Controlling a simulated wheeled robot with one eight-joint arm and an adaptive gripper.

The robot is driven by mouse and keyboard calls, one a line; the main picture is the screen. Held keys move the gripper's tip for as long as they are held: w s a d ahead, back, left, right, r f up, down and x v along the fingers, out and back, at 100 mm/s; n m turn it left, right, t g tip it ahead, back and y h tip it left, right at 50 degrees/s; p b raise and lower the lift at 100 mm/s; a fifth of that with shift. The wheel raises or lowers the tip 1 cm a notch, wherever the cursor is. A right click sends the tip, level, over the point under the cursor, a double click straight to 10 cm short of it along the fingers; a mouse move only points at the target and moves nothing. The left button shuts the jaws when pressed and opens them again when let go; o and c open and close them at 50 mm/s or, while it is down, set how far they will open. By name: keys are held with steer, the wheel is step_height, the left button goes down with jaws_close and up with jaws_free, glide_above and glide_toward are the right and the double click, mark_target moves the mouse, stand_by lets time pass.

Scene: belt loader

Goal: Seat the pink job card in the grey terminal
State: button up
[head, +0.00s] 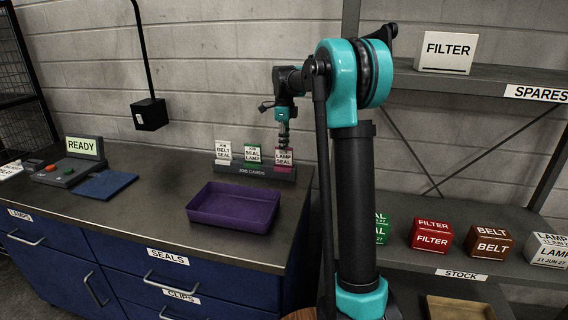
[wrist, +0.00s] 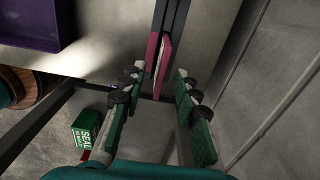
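The pink job card (head: 284,158), marked LAMP SEAL, stands in the JOB CARDS rack (head: 254,171), at its right end. It also shows edge-on in the wrist view (wrist: 165,52). My gripper (head: 284,146) points down at the pink card from just above. In the wrist view my gripper (wrist: 160,72) is open, with a finger on each side of the card's near end and a gap visible on both sides. The grey terminal (head: 49,175) sits at the far left of the bench, its screen reading READY. Its card slot cannot be made out.
A white card (head: 223,151) and a green card (head: 253,156) stand left of the pink one. A purple tray (head: 235,207) lies in front of the rack. A blue mat (head: 105,184) lies beside the terminal. A black box (head: 150,114) hangs above the bench. Shelves stand at right.

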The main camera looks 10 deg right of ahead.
mark_target(284, 157)
steer(key=shift+w+f, duration=0.1)
steer(key=shift+f, duration=2.8)
steer(key=shift+c, duration=0.2)
jaws_close()
